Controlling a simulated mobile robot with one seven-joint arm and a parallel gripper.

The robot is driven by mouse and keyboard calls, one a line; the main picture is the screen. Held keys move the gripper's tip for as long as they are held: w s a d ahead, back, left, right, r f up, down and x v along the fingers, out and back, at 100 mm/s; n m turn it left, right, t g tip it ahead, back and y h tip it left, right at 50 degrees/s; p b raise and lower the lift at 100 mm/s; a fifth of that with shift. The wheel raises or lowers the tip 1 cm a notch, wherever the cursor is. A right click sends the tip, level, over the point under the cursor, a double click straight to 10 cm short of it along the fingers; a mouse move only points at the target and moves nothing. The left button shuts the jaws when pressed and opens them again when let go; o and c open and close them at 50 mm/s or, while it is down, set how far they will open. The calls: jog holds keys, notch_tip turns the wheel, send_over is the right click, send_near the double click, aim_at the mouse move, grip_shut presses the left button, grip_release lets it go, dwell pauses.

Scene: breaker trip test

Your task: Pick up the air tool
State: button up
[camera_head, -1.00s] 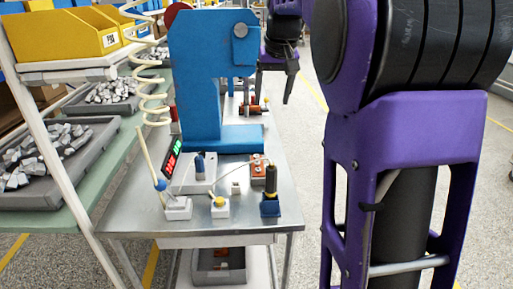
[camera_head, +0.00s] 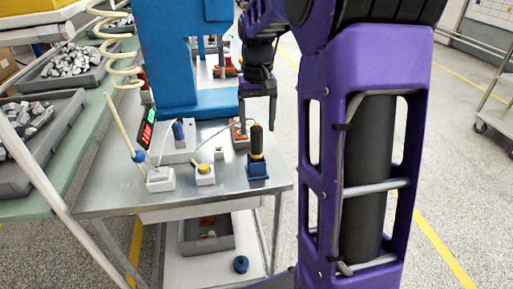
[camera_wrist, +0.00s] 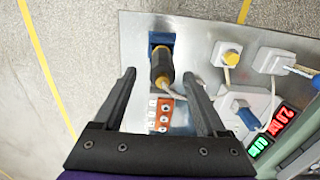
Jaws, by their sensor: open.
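A dark tool with a yellow band (camera_head: 257,140) stands upright in a blue holder (camera_head: 257,170) at the table's front right corner. It may be the air tool; no label shows. In the wrist view the tool (camera_wrist: 161,68) lies between and beyond my fingertips, with a pale cable running from it. My gripper (camera_head: 257,116) is open and empty, behind the tool in the head view. In the wrist view my gripper (camera_wrist: 158,76) has its fingers spread either side of the tool's line, apparently not touching it. An orange block (camera_wrist: 163,112) shows between the fingers.
A blue press (camera_head: 180,100) stands at the table's back. A blue-handled probe (camera_head: 180,132), a yellow-topped white block (camera_head: 204,178), a red-green display (camera_head: 147,128) and a cream rod (camera_head: 122,128) in a white base crowd the left. Open floor lies right of the table.

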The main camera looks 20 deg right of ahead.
aim_at(256, 142)
jog(key=shift+s+a+f+b, duration=0.1)
jog(key=shift+f+b, duration=0.25)
jog(key=shift+f, duration=1.25)
jog(key=shift+a+f+b, duration=0.1)
jog(key=shift+f+b, duration=0.2)
jog(key=shift+f, duration=1.25)
jog(key=shift+r, duration=0.1)
grip_shut()
